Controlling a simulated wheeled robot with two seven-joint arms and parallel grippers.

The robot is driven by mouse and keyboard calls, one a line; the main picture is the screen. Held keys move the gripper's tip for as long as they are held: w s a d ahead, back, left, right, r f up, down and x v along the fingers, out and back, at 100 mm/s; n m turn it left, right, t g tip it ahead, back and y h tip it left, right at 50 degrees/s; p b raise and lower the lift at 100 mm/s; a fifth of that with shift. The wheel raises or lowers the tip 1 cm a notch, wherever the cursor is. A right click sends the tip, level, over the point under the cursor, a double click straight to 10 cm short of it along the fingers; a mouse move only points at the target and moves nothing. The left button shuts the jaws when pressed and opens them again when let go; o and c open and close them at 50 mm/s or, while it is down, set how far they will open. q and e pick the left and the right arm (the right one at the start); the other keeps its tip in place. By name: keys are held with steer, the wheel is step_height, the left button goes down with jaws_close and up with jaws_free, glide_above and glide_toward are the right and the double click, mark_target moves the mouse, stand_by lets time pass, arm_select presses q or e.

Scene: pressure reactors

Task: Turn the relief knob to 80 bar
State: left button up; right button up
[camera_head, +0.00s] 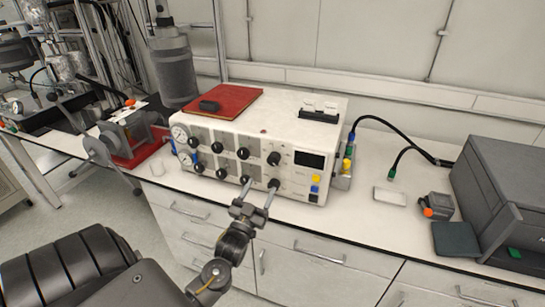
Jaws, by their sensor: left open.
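A white control box (315,147) stands on the bench with two rows of black knobs and round gauges on its front. The labels are too small to read, so I cannot tell which knob is the relief knob or its setting. My left gripper (261,185) is open in front of the lower right part of the panel. Its right fingertip overlaps a lower black knob (274,183) in the picture; I cannot tell whether they touch. Another black knob (274,158) sits above it, left of a dark display (309,159). My right gripper is not in view.
A red book (232,96) lies on the box. A grey printer-like machine (505,185) stands at the right, with a small dark grey device (437,206) before it. Reactor equipment (172,65) stands at the left. Bench drawers (325,262) are below the panel.

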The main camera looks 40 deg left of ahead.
mark_target(272, 161)
arm_select(q)
steer(key=p+x, duration=0.1)
steer(key=x, duration=0.2)
steer(key=p+x, duration=0.1)
steer(key=x, duration=0.2)
steer(key=r+p+x, duration=0.1)
steer(key=x, duration=0.2)
steer(key=shift+p+x, duration=0.4)
steer(key=shift+x, duration=0.4)
steer(key=shift+c, duration=0.8)
steer(key=c, duration=0.8)
